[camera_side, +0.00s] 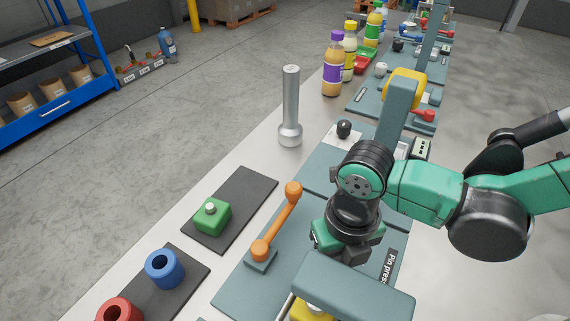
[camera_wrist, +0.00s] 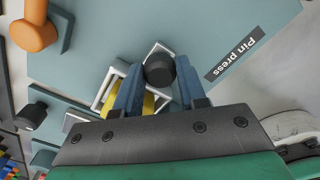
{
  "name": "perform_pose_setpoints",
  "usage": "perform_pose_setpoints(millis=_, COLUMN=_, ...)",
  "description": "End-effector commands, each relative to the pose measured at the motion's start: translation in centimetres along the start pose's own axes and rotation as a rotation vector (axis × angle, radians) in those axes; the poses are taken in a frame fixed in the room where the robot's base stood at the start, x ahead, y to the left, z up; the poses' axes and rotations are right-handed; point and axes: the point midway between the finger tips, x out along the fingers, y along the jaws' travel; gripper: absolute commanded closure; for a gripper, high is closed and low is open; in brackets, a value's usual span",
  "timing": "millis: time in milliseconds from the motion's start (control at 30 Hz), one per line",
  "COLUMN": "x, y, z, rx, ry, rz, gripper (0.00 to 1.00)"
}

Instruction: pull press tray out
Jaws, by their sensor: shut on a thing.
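My gripper (camera_wrist: 158,76) is shut on a round black knob (camera_wrist: 160,67), with one blue finger on each side of it. The knob sits at a pale metal frame (camera_wrist: 112,74), which looks like the press tray; much of it is hidden behind my fingers. A yellow part (camera_wrist: 149,104) shows between and beside the fingers. In the side view my gripper (camera_side: 342,242) points down at the pin press (camera_side: 352,291), beside its label (camera_side: 388,272). There the fingers, knob and tray are hidden by my wrist and the press.
An orange lever (camera_side: 276,222) stands left of my gripper on the teal plate (camera_side: 240,297). A green block (camera_side: 213,219) on a dark mat, a blue ring (camera_side: 164,268) and a red ring (camera_side: 119,310) lie farther left.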

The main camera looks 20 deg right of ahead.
Motion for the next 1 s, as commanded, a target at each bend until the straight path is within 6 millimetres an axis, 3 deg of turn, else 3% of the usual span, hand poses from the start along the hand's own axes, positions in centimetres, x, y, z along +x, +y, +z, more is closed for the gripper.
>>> perform_pose_setpoints(millis=300, x=0.0, y=-0.1, z=0.1, rx=0.001, ry=0.001, rz=0.0, gripper=1.0)
perform_pose_setpoints(millis=600, x=0.0, y=-3.0, z=3.1, rx=0.004, ry=-0.001, rz=0.0, gripper=1.0)
perform_pose_setpoints(millis=900, x=0.0, y=-3.1, z=3.2, rx=-0.001, ry=-0.002, rz=0.001, gripper=1.0)
perform_pose_setpoints(millis=933, x=0.0, y=-3.1, z=3.2, rx=-0.001, ry=-0.002, rz=0.001, gripper=0.56)
perform_pose_setpoints(millis=1000, x=0.0, y=-3.1, z=3.2, rx=-0.001, ry=-0.001, rz=0.001, gripper=0.51)
